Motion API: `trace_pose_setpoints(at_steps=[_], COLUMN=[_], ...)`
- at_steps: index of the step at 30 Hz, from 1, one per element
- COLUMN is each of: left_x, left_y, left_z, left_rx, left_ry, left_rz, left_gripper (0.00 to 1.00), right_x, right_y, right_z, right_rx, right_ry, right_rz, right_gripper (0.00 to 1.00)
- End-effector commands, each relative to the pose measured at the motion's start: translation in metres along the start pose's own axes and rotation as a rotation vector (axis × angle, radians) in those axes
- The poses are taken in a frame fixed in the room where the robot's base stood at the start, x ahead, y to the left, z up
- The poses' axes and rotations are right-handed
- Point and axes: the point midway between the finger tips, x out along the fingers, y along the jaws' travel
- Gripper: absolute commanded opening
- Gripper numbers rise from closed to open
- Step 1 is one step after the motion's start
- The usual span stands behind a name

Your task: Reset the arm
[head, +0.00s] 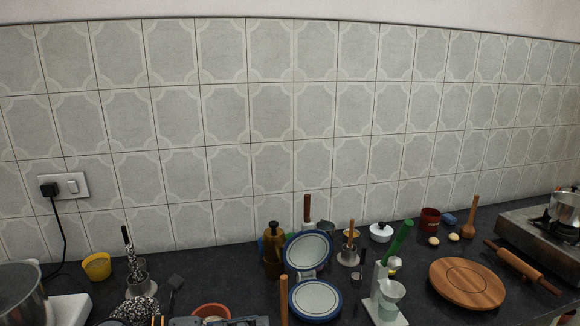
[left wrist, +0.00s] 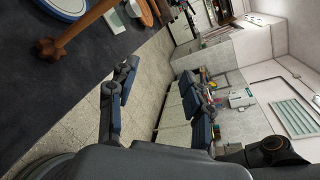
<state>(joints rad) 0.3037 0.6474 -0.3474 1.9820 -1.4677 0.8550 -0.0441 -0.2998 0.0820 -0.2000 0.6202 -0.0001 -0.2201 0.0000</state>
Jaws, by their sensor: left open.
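My left gripper (left wrist: 160,78) shows in the left wrist view with its two dark fingers spread apart and nothing between them. Beyond the fingers are the tiled floor and the far side of the room. In the head view, only a dark grey-blue part of my left arm shows at the bottom edge, so the fingers are not clear there. My right gripper is in neither view.
The dark counter (head: 225,262) is crowded along the front. A tiled wall (head: 220,130) closes the back.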

Motion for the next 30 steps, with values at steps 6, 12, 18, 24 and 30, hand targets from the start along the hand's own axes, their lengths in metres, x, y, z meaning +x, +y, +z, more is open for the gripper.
trace_pose_setpoints(at_steps=[6,12,18,24,30], left_x=[-0.019,-0.078,-0.131,-0.154,-0.157], left_y=[-0.041,0.002,0.08,0.12,0.107], left_z=[0.056,0.072,0.007,-0.122,-0.222], left_rx=[-0.407,-0.889,-1.432,-1.956,-2.285], left_ry=[-0.527,-0.99,-1.382,-1.629,-1.696], left_rz=[-0.248,-0.294,-0.15,0.175,0.499], left_gripper=[0.5,0.5,0.5,0.5,0.5], right_x=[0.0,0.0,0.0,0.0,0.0], right_y=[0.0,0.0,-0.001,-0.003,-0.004], right_z=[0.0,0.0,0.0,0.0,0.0], right_rx=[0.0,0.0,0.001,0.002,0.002], right_ry=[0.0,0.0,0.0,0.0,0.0], right_rz=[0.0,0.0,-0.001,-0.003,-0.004], right_gripper=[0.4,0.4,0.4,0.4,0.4])
